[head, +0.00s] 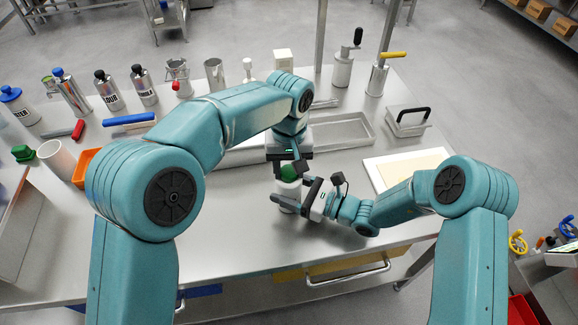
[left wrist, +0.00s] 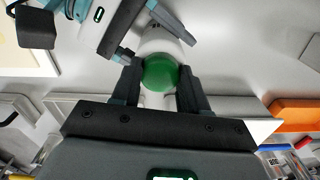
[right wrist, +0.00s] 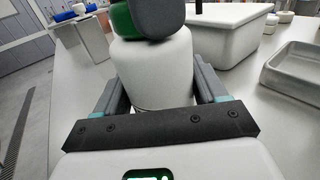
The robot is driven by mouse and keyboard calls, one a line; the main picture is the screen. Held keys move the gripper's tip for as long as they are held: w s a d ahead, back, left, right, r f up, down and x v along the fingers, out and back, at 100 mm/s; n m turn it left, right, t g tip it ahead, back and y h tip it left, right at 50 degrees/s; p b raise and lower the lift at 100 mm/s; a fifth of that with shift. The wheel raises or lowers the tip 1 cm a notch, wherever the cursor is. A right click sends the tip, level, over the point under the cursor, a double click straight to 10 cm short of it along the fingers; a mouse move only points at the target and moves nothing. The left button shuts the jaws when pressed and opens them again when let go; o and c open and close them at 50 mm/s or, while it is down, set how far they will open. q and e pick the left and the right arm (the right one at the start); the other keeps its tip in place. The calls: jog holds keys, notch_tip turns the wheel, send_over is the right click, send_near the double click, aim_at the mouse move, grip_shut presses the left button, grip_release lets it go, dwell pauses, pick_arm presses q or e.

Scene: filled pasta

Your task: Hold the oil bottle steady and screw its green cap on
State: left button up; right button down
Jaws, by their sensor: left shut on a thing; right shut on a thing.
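The white oil bottle (head: 287,188) stands upright on the steel table, in the middle of the head view. My right gripper (head: 287,203) is shut around its body from the right; the right wrist view shows the white bottle (right wrist: 153,70) between both fingers. The green cap (head: 289,172) is at the bottle's top. My left gripper (head: 288,166) comes down from above and is shut on the cap. The left wrist view shows the cap (left wrist: 160,73) between its fingertips. In the right wrist view a left finger covers part of the cap (right wrist: 122,20); the thread is hidden.
A steel tray (head: 338,132) lies behind the bottle. A pale board (head: 408,168) lies to the right, with a lidded steel box (head: 405,121) behind it. Several canisters and bottles line the back left. An orange bin (head: 86,166) stands at left. The table front is clear.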

pick_arm(q)
jog(key=o, duration=1.3)
jog(key=shift+c, duration=0.2)
notch_tip(320, 180, up, 12)
pick_arm(e)
grip_release()
jog(key=shift+d, duration=0.1)
pick_arm(q)
notch_tip(320, 180, down, 2)
jog(key=shift+f+b, duration=0.1)
jog(key=shift+b, duration=0.9)
pick_arm(e)
jog(key=v, duration=1.6)
jog(key=shift+d, duration=0.1)
